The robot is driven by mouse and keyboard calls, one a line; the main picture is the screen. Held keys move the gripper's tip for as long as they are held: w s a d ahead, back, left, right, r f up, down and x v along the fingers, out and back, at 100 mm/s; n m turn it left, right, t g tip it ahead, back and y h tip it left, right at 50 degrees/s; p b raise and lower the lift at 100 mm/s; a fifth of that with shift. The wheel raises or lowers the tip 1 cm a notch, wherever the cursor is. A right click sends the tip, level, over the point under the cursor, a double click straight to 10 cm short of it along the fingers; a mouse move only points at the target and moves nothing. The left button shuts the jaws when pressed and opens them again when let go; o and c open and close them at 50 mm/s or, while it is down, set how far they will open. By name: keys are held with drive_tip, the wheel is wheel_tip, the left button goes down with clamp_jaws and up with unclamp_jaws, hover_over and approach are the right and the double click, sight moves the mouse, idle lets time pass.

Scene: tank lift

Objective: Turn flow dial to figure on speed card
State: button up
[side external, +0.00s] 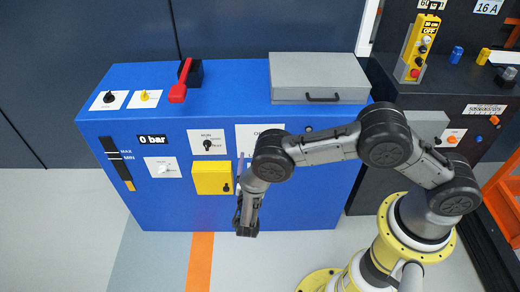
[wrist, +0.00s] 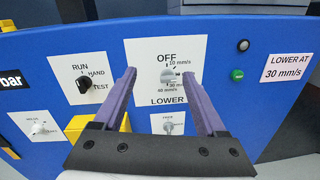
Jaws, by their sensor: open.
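The flow dial (wrist: 167,76) is a small pale knob on a white plate on the blue cabinet front. Its marks include OFF at the top, 10 mm/s, 30 mm/s and 40 mm/s; I cannot tell its pointer's exact setting. The speed card (wrist: 286,67) is pale pink, at the right, and reads LOWER AT 30 mm/s. My gripper (wrist: 159,74) is open and empty, its fingers appearing either side of the dial. In the side external view my gripper (side external: 246,230) hangs low before the cabinet, apart from the dial; my arm partly hides the dial's plate (side external: 272,130).
A black RUN/HAND/TEST switch (wrist: 84,85) is left of the dial. A smaller knob (wrist: 168,127) sits below, under LOWER. A green button (wrist: 237,75) is to the right. A yellow box (side external: 212,178) projects from the cabinet front. The floor (side external: 170,265) before it is clear.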

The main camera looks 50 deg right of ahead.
drive_tip(key=s+f+n+y, duration=0.1)
drive_tip(key=s+f+n, duration=0.1)
drive_tip(key=s+f, duration=0.3)
drive_tip(key=w+a+x, duration=0.1)
drive_tip(key=x, duration=1.3)
drive_tip(key=shift+w+t, duration=0.15)
drive_tip(key=shift+t, duration=0.25)
clamp_jaws()
